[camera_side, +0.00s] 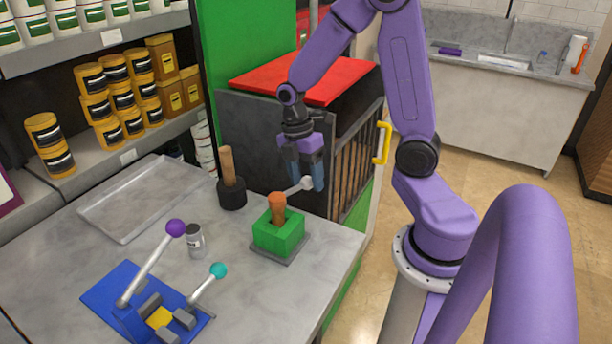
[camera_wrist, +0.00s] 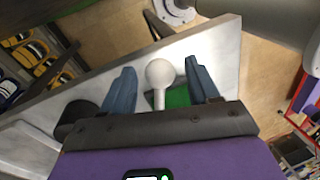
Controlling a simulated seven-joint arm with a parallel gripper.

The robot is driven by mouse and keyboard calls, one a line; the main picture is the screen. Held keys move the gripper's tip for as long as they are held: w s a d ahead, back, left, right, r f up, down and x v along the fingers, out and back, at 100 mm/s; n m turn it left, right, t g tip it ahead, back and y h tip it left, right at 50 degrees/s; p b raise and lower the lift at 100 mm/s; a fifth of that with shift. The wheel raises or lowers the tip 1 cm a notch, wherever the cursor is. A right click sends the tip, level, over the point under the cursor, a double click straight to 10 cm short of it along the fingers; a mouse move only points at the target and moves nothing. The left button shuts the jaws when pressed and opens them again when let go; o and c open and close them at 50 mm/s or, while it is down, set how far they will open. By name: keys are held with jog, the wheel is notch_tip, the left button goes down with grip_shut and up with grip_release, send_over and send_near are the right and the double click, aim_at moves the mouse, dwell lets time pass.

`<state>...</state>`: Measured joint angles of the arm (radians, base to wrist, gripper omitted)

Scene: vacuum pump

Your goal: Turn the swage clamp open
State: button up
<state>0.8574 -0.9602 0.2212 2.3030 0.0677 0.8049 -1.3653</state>
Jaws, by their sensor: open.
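A green clamp block (camera_side: 278,238) on a grey base plate sits near the table's right edge, with an orange-brown piece (camera_side: 277,208) upright in its top. A short lever with a white ball knob (camera_side: 307,183) reaches from it toward my gripper (camera_side: 304,180). My gripper is open and points down over the knob. In the wrist view the white knob (camera_wrist: 165,76) lies between the two blue-grey fingers, with a gap on each side. Part of the green block (camera_wrist: 176,97) shows behind it. The pictures do not label which device is the swage clamp.
A blue fixture (camera_side: 128,283) with purple-knobbed and teal-knobbed levers stands front left. A small grey canister (camera_side: 194,240), a black holder with a wooden handle (camera_side: 231,193) and a clear tray (camera_side: 141,200) are on the table. A dark cabinet (camera_side: 270,140) stands close behind my gripper.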

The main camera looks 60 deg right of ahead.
jog(key=shift+c, duration=0.2)
grip_shut()
jog(key=shift+s, duration=0.1)
jog(key=s+a+m+t+y, duration=0.1)
jog(key=s+a+m, duration=0.4)
jog(key=m, duration=0.9)
jog(key=shift+s+a+t+y, duration=0.15)
jog(key=shift+a+t+y, duration=0.25)
jog(key=shift+a, duration=0.75)
jog(key=shift+o, duration=0.2)
grip_release()
